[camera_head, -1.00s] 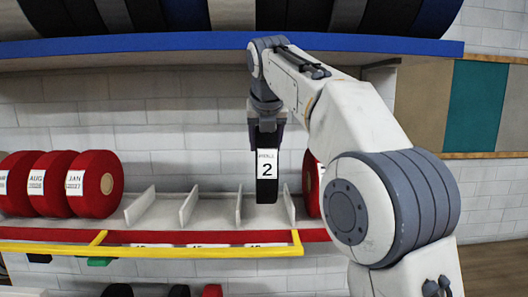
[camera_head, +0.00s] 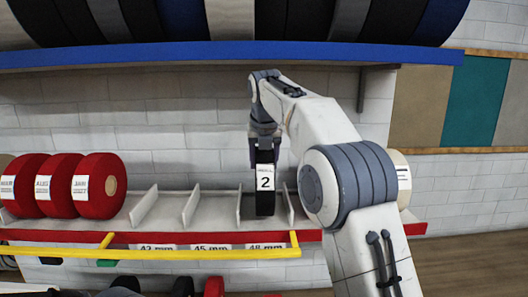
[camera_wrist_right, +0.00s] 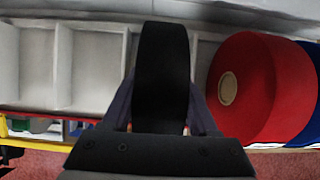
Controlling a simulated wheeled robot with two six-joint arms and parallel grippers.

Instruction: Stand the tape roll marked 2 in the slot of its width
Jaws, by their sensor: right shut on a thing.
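My right gripper (camera_head: 264,140) is shut on a narrow black tape roll (camera_head: 265,195), whose white label reads 2. The roll is upright, with its lower part between two thin dividers of the pale slotted rack (camera_head: 170,208), behind the 48 mm label (camera_head: 265,247). I cannot tell whether it touches the slot floor. In the right wrist view the black roll (camera_wrist_right: 162,75) stands edge-on between the jaws, with empty slots to its left. Labels reading about 43 mm (camera_head: 157,248) and 45 mm (camera_head: 210,248) front other slots. My left gripper is out of view.
Red rolls (camera_head: 100,187) stand left of the empty slots. A red roll (camera_wrist_right: 255,85) and a blue one stand right of the held roll. A yellow rail (camera_head: 150,254) runs along the front. A blue-edged shelf (camera_head: 200,53) with large rolls hangs above.

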